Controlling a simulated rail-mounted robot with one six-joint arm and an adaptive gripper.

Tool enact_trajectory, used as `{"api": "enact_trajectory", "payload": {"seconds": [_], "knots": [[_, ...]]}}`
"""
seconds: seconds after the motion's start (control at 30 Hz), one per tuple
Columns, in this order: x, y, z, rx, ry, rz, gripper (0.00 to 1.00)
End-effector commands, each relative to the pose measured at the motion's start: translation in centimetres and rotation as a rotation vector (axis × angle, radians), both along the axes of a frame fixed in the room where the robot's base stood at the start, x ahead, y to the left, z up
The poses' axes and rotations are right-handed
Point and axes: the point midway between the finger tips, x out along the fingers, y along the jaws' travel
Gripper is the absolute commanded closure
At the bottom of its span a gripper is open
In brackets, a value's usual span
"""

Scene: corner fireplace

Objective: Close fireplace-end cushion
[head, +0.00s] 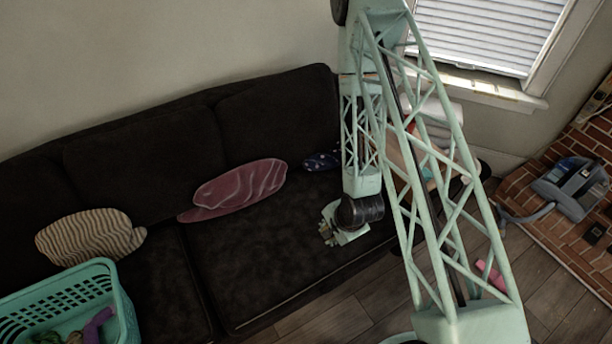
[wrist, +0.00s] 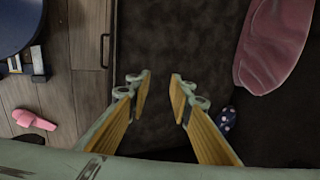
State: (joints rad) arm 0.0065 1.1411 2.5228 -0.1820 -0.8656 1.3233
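The fireplace-end seat cushion (head: 262,245) is the dark right-hand seat of the dark sofa. Its visible top looks flat in the head view; whether it is raised at its right end is hidden by my arm. My gripper (head: 327,234) is over the right part of this seat, near its front edge. In the wrist view my gripper (wrist: 161,82) is open and empty, with its two yellow-padded fingers apart above the dark seat cushion (wrist: 165,35). I cannot tell whether the fingertips touch it.
A mauve pillow (head: 236,188), a dark blue spotted pillow (head: 322,161) and a striped pillow (head: 90,236) lie on the sofa. A teal basket (head: 122,300) stands at lower left. A pink slipper (wrist: 33,119) lies on the wooden floor. A grey-blue vacuum (head: 572,187) is on the brick hearth.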

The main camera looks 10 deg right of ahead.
Motion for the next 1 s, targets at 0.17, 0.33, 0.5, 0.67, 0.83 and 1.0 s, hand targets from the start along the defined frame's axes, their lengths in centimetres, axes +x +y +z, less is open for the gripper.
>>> {"api": "enact_trajectory", "payload": {"seconds": [0.17, 0.33, 0.5, 0.67, 0.83, 1.0], "knots": [[0.2, 0.5, 0.3, -0.003, 0.006, 0.005, 0.8], [0.3, 0.9, 0.7, -0.006, 0.015, 0.01, 0.8], [0.4, 1.2, 1.1, -0.009, 0.023, 0.012, 0.8], [0.4, 1.7, 1.4, -0.013, 0.03, 0.015, 0.8], [0.6, 2.2, 1.9, -0.016, 0.039, 0.018, 0.8], [0.7, 2.6, 2.4, -0.02, 0.048, 0.019, 0.8]]}}
